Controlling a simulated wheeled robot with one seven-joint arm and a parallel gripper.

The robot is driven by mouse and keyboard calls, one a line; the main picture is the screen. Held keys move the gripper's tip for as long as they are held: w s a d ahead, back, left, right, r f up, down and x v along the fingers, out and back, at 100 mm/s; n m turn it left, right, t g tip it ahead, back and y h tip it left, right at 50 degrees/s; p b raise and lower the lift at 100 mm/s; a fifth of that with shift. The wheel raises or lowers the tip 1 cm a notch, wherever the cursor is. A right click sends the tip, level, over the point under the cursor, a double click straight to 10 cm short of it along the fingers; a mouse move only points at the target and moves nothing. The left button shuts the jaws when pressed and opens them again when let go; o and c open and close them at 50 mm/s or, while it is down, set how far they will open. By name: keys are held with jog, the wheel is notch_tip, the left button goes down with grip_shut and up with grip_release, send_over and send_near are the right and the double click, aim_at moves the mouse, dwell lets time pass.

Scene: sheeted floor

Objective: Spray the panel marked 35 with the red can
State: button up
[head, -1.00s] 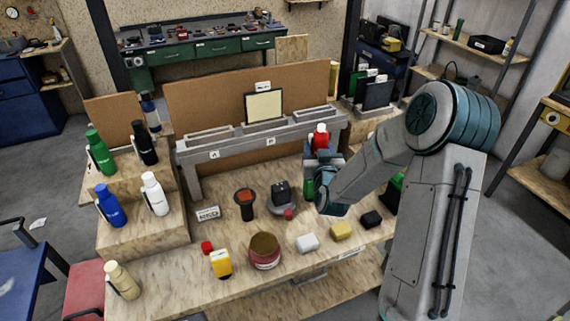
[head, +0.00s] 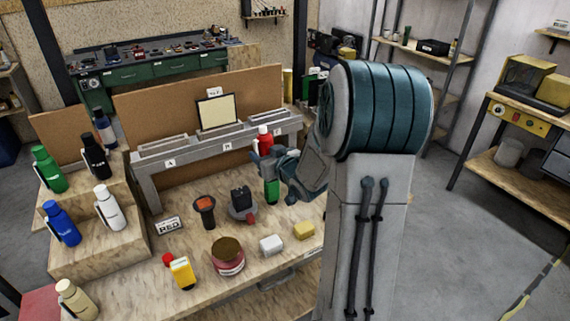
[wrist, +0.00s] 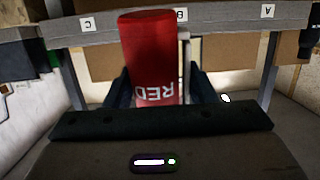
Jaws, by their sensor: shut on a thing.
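The red can (head: 264,142) is upright in my gripper (head: 272,156), above the bench and in front of the slotted rail. In the wrist view the red can (wrist: 150,55) stands between the two dark fingers of my gripper (wrist: 160,92), with RED lettering on its side. A cream panel (head: 217,113) with a dark frame stands in the rail's middle, left of the can. The small tag (head: 214,92) above it is too small to read. Dark panels (head: 311,88) stand at the right, partly hidden by my arm.
The grey rail (head: 205,145) carries letter tags. White, blue, green and black bottles stand on steps at the left.

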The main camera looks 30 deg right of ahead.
jog(key=s+d, duration=0.3)
jog(key=d, duration=0.2)
jog(key=w+a+f+b, duration=0.1)
jog(key=w+f+b, duration=0.15)
jog(key=w, duration=0.25)
jog(key=s+a+r+b, duration=0.1)
jog(key=a+b, duration=1.5)
jog(key=a, duration=0.3)
jog(key=shift+s+a+m+g, duration=0.25)
jog(key=shift+a+m+g, duration=0.05)
jog(key=shift+a, duration=0.05)
jog(key=shift+r, duration=0.1)
